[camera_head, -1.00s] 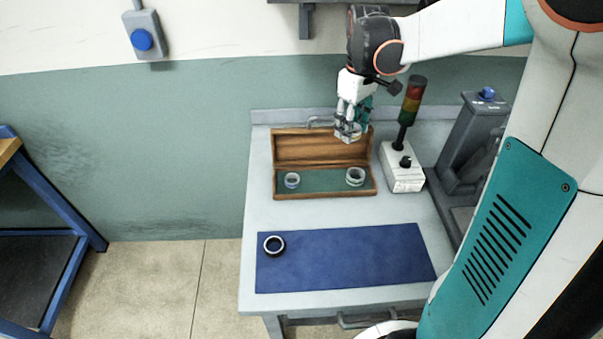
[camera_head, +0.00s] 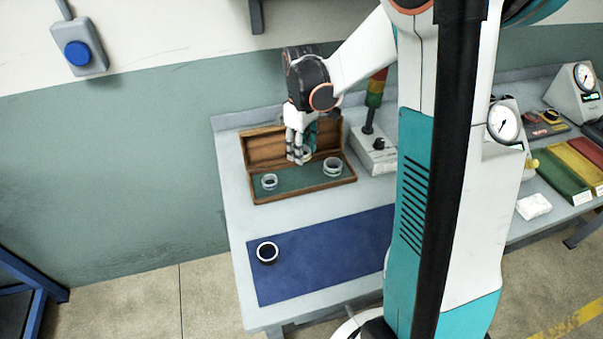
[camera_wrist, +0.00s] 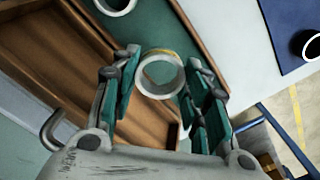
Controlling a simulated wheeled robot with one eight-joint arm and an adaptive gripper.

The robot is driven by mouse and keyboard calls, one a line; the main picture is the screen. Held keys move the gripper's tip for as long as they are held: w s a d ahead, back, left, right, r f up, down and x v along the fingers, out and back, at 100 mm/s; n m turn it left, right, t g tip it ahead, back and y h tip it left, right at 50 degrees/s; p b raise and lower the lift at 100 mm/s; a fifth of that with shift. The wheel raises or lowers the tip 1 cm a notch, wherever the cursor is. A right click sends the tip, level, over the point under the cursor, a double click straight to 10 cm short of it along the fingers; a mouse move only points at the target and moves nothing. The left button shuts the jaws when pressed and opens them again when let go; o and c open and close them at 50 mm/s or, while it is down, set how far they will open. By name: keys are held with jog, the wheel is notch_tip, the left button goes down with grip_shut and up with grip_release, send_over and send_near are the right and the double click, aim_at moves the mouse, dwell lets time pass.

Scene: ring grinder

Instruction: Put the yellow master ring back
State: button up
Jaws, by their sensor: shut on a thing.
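My gripper (camera_head: 300,156) is shut on a metal ring with a yellow band, the yellow master ring (camera_wrist: 160,76). In the wrist view the ring sits between the teal fingers. In the head view the gripper hangs over the open wooden case (camera_head: 302,194), between its two standing rings. The case has a green lining (camera_head: 302,177). One metal ring (camera_head: 269,182) sits at its left and another (camera_head: 332,167) at its right. A case ring also shows at the top of the wrist view (camera_wrist: 117,4). I cannot tell whether the held ring touches the lining.
The raised lid (camera_head: 265,149) stands behind the lining. A signal-light box (camera_head: 373,158) stands close to the case's right. Gauges and coloured trays (camera_head: 560,172) are farther right.

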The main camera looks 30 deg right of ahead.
aim_at(302, 177)
jog(key=shift+f+b, duration=1.1)
jog(key=shift+f, duration=3.15)
jog(key=shift+f, duration=0.2)
jog(key=o, duration=1.2)
jog(key=shift+r, duration=0.1)
notch_tip(302, 177, up, 12)
jog(key=p, duration=0.3)
jog(key=shift+r+p, duration=0.15)
jog(key=shift+p, duration=0.15)
